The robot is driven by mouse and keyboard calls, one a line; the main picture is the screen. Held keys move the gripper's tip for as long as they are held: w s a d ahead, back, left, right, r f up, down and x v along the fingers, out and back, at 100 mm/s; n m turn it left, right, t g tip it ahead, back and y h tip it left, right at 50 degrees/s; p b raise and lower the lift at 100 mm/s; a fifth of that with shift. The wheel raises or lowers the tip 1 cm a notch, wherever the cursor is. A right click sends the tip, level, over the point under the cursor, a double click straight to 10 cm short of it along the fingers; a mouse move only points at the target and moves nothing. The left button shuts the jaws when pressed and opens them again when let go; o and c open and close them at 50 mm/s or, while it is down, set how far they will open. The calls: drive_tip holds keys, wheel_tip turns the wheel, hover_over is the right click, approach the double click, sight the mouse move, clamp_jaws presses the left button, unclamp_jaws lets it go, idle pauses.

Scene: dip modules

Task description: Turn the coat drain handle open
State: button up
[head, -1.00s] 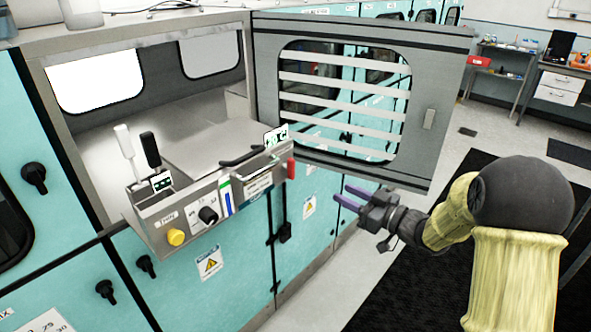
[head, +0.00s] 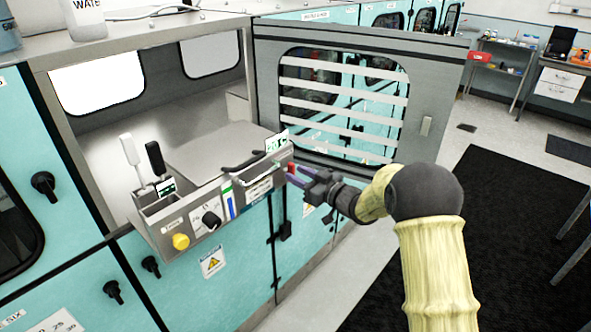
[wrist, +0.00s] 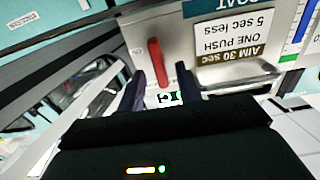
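The red handle (wrist: 157,62) is on the metal control box (wrist: 180,25), beside an upside-down label that seems to read COAT. In the wrist view it lies between the two dark fingers of my gripper (wrist: 163,70), close to the left one. I cannot tell whether either finger touches it. In the head view my gripper (head: 297,174) is at the right end of the box and hides most of the handle. The fingers are apart, so the gripper is open.
The open grey door (head: 437,75) with a slatted window stands just behind and above my gripper. A black knob (head: 210,219), a yellow button (head: 180,241) and two levers (head: 155,157) are on the box.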

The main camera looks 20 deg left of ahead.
drive_tip(key=shift+x, duration=0.85)
clamp_jaws()
